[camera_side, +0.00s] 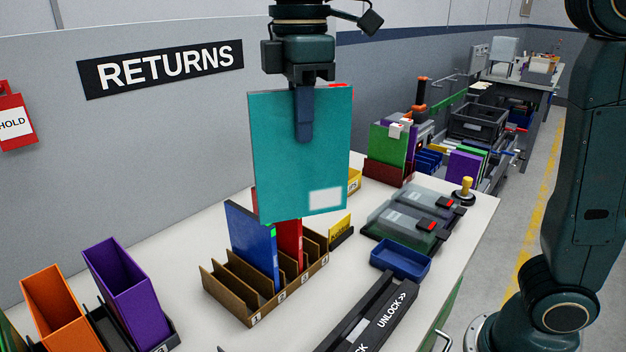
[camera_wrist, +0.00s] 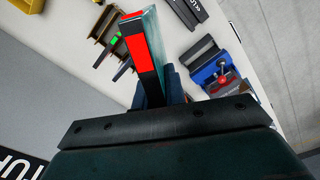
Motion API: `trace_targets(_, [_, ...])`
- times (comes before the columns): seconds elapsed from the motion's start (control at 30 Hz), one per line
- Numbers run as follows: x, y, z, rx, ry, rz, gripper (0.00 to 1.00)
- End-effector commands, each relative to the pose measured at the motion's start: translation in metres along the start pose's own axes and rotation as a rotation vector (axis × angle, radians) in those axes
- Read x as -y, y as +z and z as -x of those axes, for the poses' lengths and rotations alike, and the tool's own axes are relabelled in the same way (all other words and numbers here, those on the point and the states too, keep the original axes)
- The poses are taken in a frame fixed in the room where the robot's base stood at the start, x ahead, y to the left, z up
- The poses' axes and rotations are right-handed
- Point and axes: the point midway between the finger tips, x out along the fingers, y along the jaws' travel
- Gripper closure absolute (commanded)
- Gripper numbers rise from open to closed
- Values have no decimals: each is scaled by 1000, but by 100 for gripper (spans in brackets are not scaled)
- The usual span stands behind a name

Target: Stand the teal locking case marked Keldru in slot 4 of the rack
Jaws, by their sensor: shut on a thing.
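The teal case (camera_side: 300,170) hangs upright in my gripper (camera_side: 304,128), gripped at its top edge. It has a red mark at its top right corner and a blank-looking pale label low on its face; no name is readable. In the wrist view a red patch shows on the dark edge of the case (camera_wrist: 139,48). The brown rack (camera_side: 232,298) stands on the table below, apart from the case. Its front labels are small; 1 is the clearest. A blue case (camera_side: 250,245) with a green mark and a red case (camera_side: 289,243) stand in middle slots.
A black fixture marked UNLOCK (camera_side: 378,315) lies at the front. A blue tray (camera_side: 400,260), clear-lidded cases (camera_side: 412,212) and a yellow card in a dark holder (camera_side: 341,231) are to the right. Purple (camera_side: 126,288) and orange (camera_side: 52,302) holders stand left.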

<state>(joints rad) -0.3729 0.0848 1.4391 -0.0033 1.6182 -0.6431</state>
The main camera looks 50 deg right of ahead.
Motion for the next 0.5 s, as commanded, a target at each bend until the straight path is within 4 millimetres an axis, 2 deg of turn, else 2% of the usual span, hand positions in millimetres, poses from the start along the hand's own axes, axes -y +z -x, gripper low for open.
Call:
trace_targets(0.03, [-19, -1, 0, 0, 0, -85, 100])
trace_targets(0.3, [-104, 9, -2, 0, 0, -517, 100])
trace_targets(0.5, [-146, 21, -5, -1, 0, -731, 100])
